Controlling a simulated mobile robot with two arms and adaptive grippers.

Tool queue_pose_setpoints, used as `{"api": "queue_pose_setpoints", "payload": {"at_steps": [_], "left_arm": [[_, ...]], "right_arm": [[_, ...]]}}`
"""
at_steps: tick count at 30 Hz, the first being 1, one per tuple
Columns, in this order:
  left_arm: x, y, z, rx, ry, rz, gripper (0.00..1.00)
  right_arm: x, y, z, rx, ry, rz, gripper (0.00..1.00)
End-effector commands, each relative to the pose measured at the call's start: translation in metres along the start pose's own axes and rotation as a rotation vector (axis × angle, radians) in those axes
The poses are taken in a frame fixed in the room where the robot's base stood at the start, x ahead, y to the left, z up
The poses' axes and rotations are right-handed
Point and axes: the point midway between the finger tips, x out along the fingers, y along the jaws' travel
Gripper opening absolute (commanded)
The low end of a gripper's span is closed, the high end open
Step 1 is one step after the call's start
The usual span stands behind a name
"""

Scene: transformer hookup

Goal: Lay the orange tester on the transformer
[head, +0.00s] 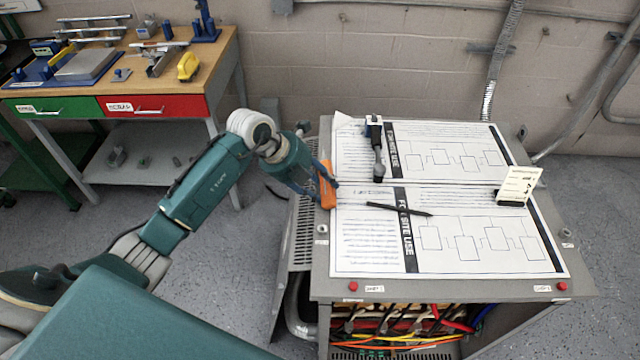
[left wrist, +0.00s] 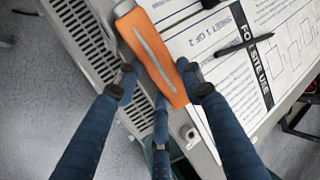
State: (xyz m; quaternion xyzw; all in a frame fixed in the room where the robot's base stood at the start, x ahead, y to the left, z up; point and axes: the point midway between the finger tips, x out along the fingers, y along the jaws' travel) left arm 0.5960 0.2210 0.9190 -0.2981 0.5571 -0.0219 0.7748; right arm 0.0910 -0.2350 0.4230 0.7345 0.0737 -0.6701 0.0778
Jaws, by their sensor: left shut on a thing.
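The orange tester (head: 326,185) is in my left gripper (head: 323,192), at the left edge of the transformer (head: 322,264). In the left wrist view the tester (left wrist: 150,52) lies lengthwise between the blue fingers (left wrist: 160,82), with a pale stripe along it. The gripper is shut on it. The tester overlaps the transformer top's left rim in both views; I cannot tell whether it touches the top. My right gripper is in neither view.
Paper sheets (head: 365,240) cover most of the transformer top. On them are a black pen (head: 399,209), a dark-handled tool (head: 377,150) and a small card in a black stand (head: 518,186). A workbench (head: 218,62) with tools stands at the back left.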

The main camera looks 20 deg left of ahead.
Motion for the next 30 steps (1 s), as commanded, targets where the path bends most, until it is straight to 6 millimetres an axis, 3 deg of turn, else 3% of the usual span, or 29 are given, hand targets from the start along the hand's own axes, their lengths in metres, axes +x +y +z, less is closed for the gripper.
{"api": "queue_pose_setpoints", "payload": {"at_steps": [2,3,6,18,30], "left_arm": [[0.003,0.001,0.0,0.0,-0.001,-0.001,0.12],[0.002,0.001,-0.001,0.0,0.0,0.0,0.42],[0.002,0.001,-0.001,0.0,0.0,0.0,0.57],[-0.006,0.0,0.001,0.001,-0.001,0.0,0.57],[-0.086,0.001,0.001,0.002,-0.004,0.001,0.57]], "right_arm": [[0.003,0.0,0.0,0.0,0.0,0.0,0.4],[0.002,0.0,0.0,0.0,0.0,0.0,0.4],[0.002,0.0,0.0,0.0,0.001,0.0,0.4],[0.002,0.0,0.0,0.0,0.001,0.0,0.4],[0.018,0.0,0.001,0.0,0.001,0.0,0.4]]}}
